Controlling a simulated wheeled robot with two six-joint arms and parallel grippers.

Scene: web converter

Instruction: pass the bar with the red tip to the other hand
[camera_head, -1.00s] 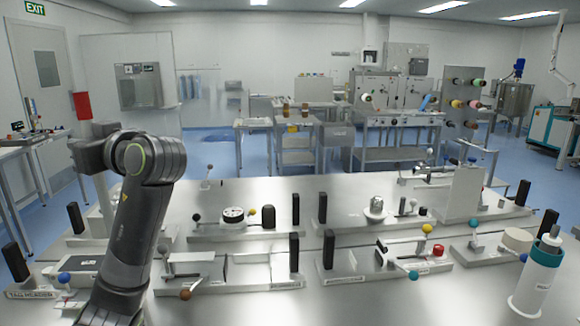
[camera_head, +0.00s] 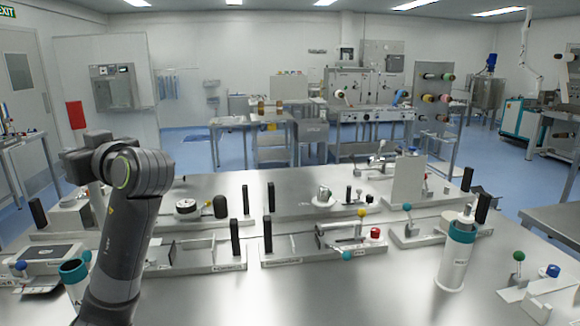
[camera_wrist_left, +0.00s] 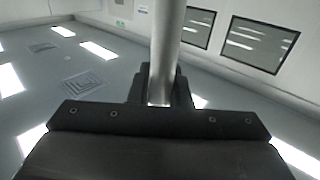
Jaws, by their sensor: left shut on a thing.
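A smooth grey metal bar (camera_wrist_left: 168,45) stands up from my left gripper (camera_wrist_left: 160,88) in the left wrist view. The dark jaws are shut around it. The bar runs out of the top of that picture, and no red tip shows on the visible part. My right gripper is in neither view.
A steel table (camera_head: 345,295) holds several fixtures with coloured knobs. A white canister with teal bands (camera_head: 456,255) stands at the right front. A teal-rimmed cup (camera_head: 74,268) is beside my left arm. The table's front middle is bare.

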